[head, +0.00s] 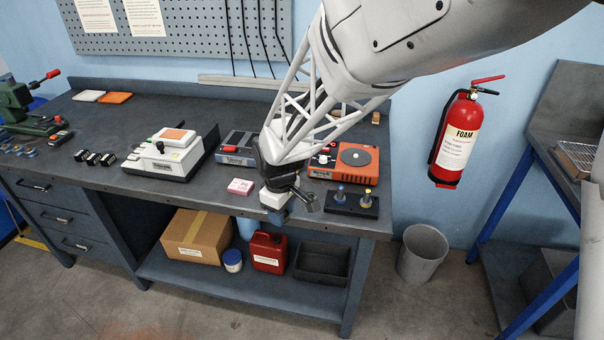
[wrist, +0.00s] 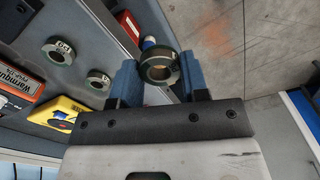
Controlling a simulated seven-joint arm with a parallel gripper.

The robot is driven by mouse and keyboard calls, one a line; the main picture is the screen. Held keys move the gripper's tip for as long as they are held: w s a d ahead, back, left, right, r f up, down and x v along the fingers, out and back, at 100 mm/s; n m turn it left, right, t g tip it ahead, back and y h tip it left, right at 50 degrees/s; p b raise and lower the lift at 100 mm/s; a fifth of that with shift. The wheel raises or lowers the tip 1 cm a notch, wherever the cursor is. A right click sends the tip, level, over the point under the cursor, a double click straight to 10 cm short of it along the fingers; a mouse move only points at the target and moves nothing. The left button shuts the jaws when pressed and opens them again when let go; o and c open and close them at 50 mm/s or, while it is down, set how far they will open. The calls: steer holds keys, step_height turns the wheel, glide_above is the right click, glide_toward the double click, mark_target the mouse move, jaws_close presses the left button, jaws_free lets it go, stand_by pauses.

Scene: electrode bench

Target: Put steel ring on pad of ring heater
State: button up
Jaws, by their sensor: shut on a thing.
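My gripper (head: 283,210) is over the front edge of the bench, in front of the orange ring heater (head: 320,174). The heater's round grey pad (head: 356,156) is bare. In the wrist view, my gripper (wrist: 161,78) is shut on the steel ring (wrist: 147,72), a short grey ring with an open hole and a label, gripped between the blue fingers. The ring is clear of the bench top. It cannot be made out clearly in the head view. Part of the orange heater shows at the left of the wrist view (wrist: 22,70).
A black block with two short posts (head: 354,206) stands right of my gripper. A pink box (head: 240,187) lies to its left. A grey device with a red handle (head: 238,147) and a white device (head: 165,160) stand further left. Two other labelled rings (wrist: 48,47) show in the wrist view.

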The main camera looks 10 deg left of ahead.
steer(key=shift+w+d, duration=0.1)
steer(key=shift+m, duration=0.3)
steer(key=w+d+r, duration=0.1)
steer(key=w+d, duration=0.2)
steer(key=w+d+r, duration=0.1)
steer(key=w+d, duration=0.2)
steer(key=w+d+r, duration=0.1)
steer(key=w+d, duration=0.2)
steer(key=d, duration=0.1)
steer(key=shift+w+d, duration=0.1)
steer(key=shift+w, duration=0.1)
steer(key=w+d+r, duration=0.2)
steer(key=w+d, duration=0.3)
steer(key=d, duration=0.4)
steer(key=shift+w+d+r, duration=0.35)
glide_above(356, 154)
steer(key=shift+f, duration=0.75)
steer(key=shift+f, duration=1.8)
steer(key=shift+f, duration=0.1)
